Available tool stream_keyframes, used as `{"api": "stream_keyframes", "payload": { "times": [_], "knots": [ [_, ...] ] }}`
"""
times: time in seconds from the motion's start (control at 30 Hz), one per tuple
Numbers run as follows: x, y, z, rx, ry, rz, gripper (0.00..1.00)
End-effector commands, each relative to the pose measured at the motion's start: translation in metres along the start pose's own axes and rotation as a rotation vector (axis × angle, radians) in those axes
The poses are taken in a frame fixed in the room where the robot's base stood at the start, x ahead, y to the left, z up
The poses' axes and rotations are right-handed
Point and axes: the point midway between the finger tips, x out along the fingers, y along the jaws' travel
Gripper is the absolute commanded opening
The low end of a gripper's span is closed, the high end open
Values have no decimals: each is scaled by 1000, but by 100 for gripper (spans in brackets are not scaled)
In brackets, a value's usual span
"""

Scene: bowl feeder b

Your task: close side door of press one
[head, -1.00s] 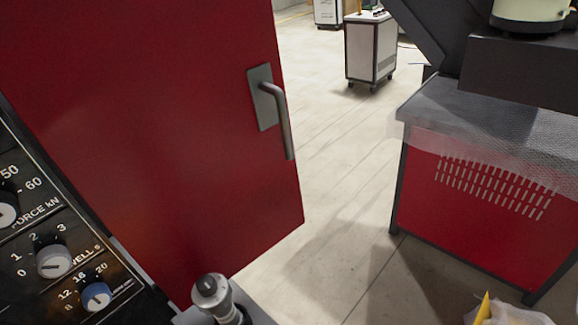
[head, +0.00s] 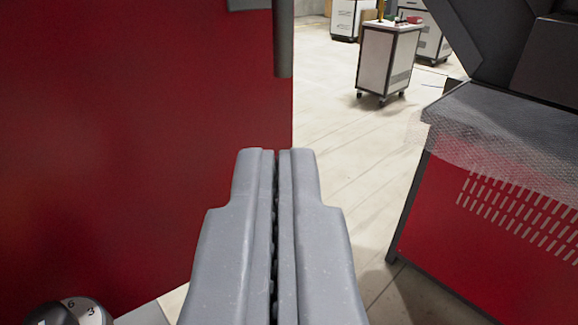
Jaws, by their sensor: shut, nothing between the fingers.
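The red side door (head: 110,130) fills the left of the view and stands swung open, its free edge upright near the middle. Its grey handle (head: 283,40) shows at the top of the door, cut off by the upper picture edge. My gripper (head: 276,155) is shut and empty in the middle of the view, pointing forward. Its fingertips appear below the handle and overlap the door's free edge in the picture. I cannot tell whether they touch the door. The door's hinge side is out of view.
A red machine base (head: 480,225) draped with bubble wrap (head: 500,135) stands at the right. A white wheeled cabinet (head: 388,60) stands farther back, with others behind it. A dial (head: 75,312) shows at the bottom left. Pale floor (head: 350,140) lies clear between door and base.

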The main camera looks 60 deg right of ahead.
Motion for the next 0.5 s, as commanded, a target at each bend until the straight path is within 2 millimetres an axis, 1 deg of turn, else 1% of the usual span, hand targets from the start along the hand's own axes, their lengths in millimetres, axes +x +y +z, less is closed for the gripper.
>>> {"api": "stream_keyframes", "payload": {
  "times": [0.03, 0.2, 0.5],
  "knots": [
    [10, 2, 0, 0, 0, 4, 0],
    [40, 4, 0, 1, 1, 8, 0],
    [86, 4, 1, 0, -1, 6, 0]
  ]
}}
